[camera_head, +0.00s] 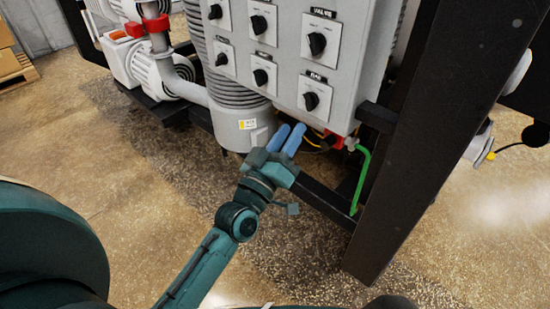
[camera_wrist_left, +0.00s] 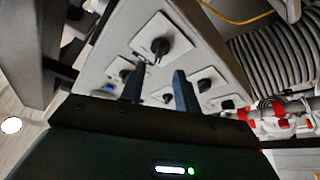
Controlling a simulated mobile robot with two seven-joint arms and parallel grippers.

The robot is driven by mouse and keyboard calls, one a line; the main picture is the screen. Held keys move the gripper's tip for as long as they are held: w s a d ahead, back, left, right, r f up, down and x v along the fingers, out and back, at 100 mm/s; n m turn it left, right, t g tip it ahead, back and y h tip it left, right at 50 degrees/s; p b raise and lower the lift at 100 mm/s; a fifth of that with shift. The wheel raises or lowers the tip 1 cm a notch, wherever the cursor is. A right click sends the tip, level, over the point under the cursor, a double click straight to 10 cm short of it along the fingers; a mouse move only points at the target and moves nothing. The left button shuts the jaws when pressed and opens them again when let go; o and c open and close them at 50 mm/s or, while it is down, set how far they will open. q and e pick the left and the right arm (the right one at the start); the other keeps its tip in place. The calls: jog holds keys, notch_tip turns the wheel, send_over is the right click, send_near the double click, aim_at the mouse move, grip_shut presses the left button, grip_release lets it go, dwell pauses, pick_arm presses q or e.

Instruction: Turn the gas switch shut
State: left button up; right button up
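The gas switch (camera_head: 311,101) is a black rotary knob on a white square plate, under a GAS label at the lower right of the grey control panel (camera_head: 352,80). In the left wrist view the closest, largest knob looks like this gas switch (camera_wrist_left: 160,46); its label cannot be read there. My left gripper (camera_head: 289,136) is below the panel's lower edge, apart from the switch. Its two blue fingers are spread with nothing between them; they also show in the left wrist view (camera_wrist_left: 159,90). My right gripper is not in view.
Several similar knobs, one the valve switch (camera_head: 317,43), share the panel. A black frame post (camera_head: 425,130) stands to the right. A green pipe (camera_head: 361,175) and red fitting (camera_head: 336,140) are below the panel. A ribbed column (camera_head: 235,90) is left of it. Open floor lies in front.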

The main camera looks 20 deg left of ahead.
pick_arm(q)
jog(key=v, duration=0.6)
jog(key=shift+s+b, duration=0.2)
jog(key=shift+b, duration=0.25)
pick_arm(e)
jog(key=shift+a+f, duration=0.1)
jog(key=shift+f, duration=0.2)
